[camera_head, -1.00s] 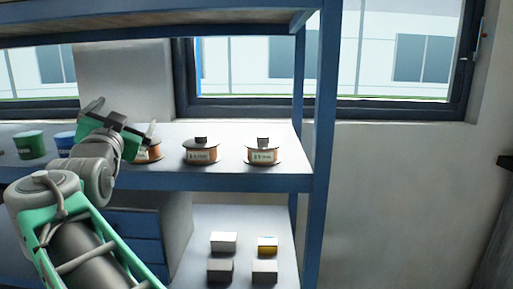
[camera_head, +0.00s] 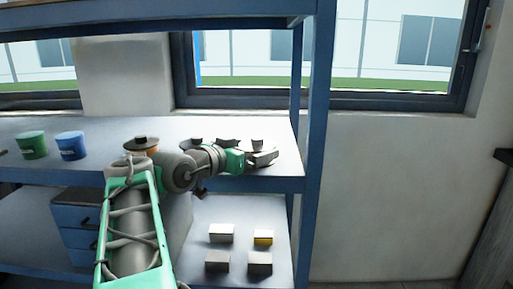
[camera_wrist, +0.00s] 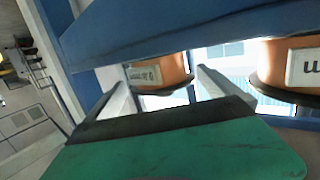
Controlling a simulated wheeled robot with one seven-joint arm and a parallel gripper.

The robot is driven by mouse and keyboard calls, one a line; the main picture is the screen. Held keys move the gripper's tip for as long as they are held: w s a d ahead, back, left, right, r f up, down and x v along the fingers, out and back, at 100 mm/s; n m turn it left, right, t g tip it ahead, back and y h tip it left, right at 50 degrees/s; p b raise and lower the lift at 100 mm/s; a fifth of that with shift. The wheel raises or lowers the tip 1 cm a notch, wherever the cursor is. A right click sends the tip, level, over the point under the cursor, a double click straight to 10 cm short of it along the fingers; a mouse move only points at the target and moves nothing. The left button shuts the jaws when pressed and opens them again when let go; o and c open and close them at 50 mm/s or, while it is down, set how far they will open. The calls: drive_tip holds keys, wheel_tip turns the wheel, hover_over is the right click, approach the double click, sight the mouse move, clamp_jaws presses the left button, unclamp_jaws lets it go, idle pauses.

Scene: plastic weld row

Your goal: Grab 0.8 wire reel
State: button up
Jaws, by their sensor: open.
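Three orange wire reels with dark flanges stand on the upper shelf: a left reel (camera_head: 140,144), a middle reel (camera_head: 196,140) and a right reel (camera_head: 257,143). My arm partly hides them in the head view. My gripper (camera_head: 256,149) is open and empty, reaching right along the shelf near the right reel. In the wrist view its two fingers (camera_wrist: 165,86) are spread, with one orange reel (camera_wrist: 162,71) showing beyond and between them. Another reel (camera_wrist: 292,62) is at the right edge, outside the fingers. The label sizes are not readable.
A blue shelf post (camera_head: 319,150) stands just right of the reels. Green (camera_head: 32,144) and blue (camera_head: 70,145) tubs stand to the left. Small boxes (camera_head: 221,232) lie on the lower shelf. A window is behind.

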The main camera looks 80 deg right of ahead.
sight(252, 147)
drive_tip(key=x, duration=0.3)
drive_tip(key=shift+d+p, duration=0.15)
drive_tip(key=shift+p, duration=0.2)
drive_tip(key=shift+w+r, duration=0.1)
drive_tip(key=c, duration=1.8)
drive_tip(key=shift+r, duration=0.2)
drive_tip(key=shift+c, duration=0.2)
